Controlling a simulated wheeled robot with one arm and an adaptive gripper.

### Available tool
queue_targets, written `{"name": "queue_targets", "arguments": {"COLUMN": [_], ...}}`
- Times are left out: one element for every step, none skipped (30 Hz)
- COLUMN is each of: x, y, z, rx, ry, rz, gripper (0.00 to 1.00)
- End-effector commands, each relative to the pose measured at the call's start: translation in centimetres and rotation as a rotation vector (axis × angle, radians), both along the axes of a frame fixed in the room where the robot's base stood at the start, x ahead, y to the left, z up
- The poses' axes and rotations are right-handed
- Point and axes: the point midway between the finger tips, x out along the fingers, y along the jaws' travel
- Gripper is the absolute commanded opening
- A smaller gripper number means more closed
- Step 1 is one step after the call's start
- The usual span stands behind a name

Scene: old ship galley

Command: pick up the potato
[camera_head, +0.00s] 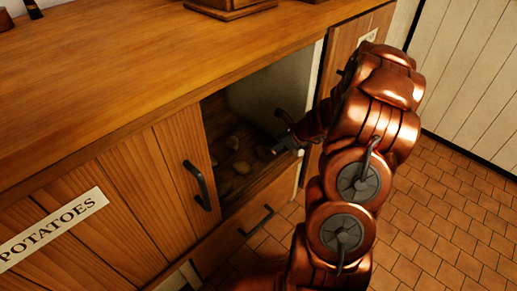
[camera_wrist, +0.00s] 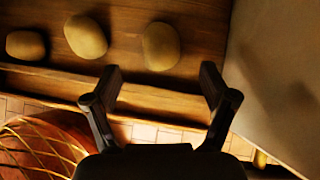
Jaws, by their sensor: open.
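Several potatoes lie on the wooden floor of an open cupboard. In the wrist view one potato (camera_wrist: 161,46) lies just beyond the fingertips, roughly between them, with a second potato (camera_wrist: 86,36) to its left and a third potato (camera_wrist: 25,45) at the far left. In the head view the potatoes (camera_head: 232,143) show dimly inside the cupboard. My gripper (camera_wrist: 160,82) is open and empty, and it also shows in the head view (camera_head: 278,145) at the cupboard opening. The fingers appear apart from the potatoes.
A pale wall (camera_wrist: 280,80) stands close on the right inside the cupboard. A wooden front ledge (camera_wrist: 60,85) runs below the potatoes. A sliding door with a handle (camera_head: 198,185) covers the left side. The wooden counter (camera_head: 130,70) lies above, and a drawer handle (camera_head: 257,221) sits below.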

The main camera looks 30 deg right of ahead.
Motion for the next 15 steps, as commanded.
{"name": "queue_targets", "arguments": {"x": [0.3, 0.4, 0.6, 0.8, 0.9, 1.1, 1.2, 1.3, 1.4, 1.6, 1.8, 2.0, 2.2, 2.4, 2.7], "y": [0.2, 0.2, 0.3, 0.3, 0.3, 0.4, 0.4, 0.4, 0.5, 0.6, 0.7, 0.8, 0.9, 0.9, 1.1], "z": [-0.6, -0.9, -1.2, -1.4, -1.6, -1.8, -2.0, -2.2, -2.6, -3.0, -3.4, -3.9, -4.3, -4.6, -5.0], "rx": [0.001, 0.001, 0.000, 0.000, 0.000, 0.000, 0.000, -0.001, -0.001, -0.001, -0.001, -0.001, -0.001, -0.001, 0.000], "ry": [0.000, 0.001, 0.001, 0.001, 0.001, 0.001, 0.001, 0.001, 0.001, 0.002, 0.002, 0.002, 0.002, 0.002, 0.001], "rz": [0.001, 0.000, -0.001, -0.001, -0.001, -0.001, -0.001, -0.002, -0.001, 0.001, 0.001, 0.001, 0.002, 0.001, 0.001], "gripper": [0.84, 0.84, 0.84, 0.84, 0.84, 0.84, 0.84, 0.84, 0.84, 0.84, 0.84, 0.84, 0.84, 0.84, 0.84]}}
